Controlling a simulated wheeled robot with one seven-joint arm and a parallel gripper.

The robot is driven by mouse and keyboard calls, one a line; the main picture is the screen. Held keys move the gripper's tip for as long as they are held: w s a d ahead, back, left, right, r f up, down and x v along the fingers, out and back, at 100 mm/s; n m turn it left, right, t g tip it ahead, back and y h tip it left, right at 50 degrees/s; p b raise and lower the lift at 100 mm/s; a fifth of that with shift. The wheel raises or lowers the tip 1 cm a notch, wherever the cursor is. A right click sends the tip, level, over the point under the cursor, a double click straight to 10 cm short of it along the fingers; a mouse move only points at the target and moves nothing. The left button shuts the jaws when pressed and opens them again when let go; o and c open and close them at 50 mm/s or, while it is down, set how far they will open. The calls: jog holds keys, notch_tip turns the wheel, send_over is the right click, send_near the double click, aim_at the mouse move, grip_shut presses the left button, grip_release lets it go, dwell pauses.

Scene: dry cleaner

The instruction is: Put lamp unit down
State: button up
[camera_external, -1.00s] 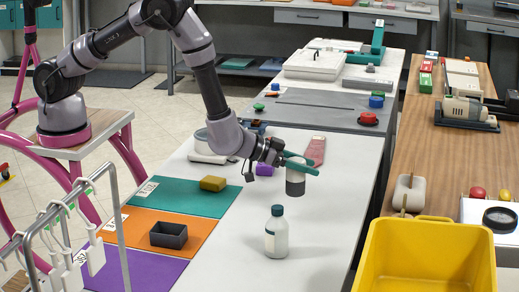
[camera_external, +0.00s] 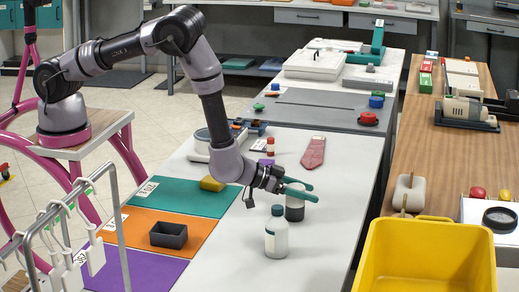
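The lamp unit, which I take to be the short cylinder with a dark grey body and pale band (camera_external: 295,213), stands upright on the white table (camera_external: 335,200), just behind a white bottle with a teal cap (camera_external: 277,238). My gripper (camera_external: 305,190) is at the top of the cylinder, reaching in from the left. Its two teal fingers show apart, one behind and one in front of the cylinder's top. The fingers hide part of the cylinder's upper end. Whether they still touch it is hard to tell.
A red patterned tie-like piece (camera_external: 314,152) and a small red-capped bottle (camera_external: 270,147) lie behind my gripper. Teal (camera_external: 180,198), orange (camera_external: 145,228) and purple (camera_external: 140,268) mats are on the left. A yellow bin (camera_external: 425,262) stands at right front. The table's right side is clear.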

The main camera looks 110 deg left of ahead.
jog(key=shift+o, duration=0.6)
